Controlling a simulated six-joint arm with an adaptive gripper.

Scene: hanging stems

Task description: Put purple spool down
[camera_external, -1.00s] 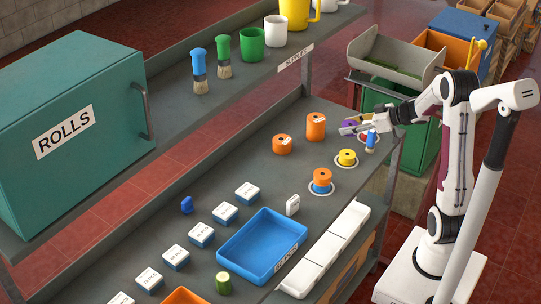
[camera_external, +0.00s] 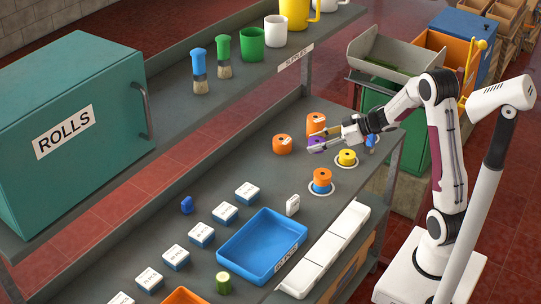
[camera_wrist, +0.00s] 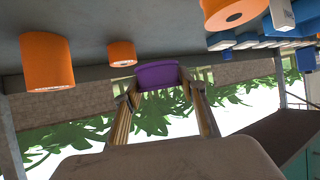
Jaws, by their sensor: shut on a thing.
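My gripper (camera_external: 318,145) is shut on the purple spool (camera_external: 316,143). It holds the spool over the far right part of the grey table, between the orange spools and the yellow spool. In the wrist view the purple spool (camera_wrist: 158,74) sits between the two fingertips. Whether its underside touches the table or is just above it I cannot tell. An orange spool (camera_external: 282,145) stands to the left of it and a taller orange one (camera_external: 316,122) stands right behind it.
An orange spool (camera_external: 322,174) sits on a blue one in front. A blue item (camera_external: 371,140) stands at the right, partly hidden. A blue bin (camera_external: 262,246) lies nearer; bare table lies left of the spools.

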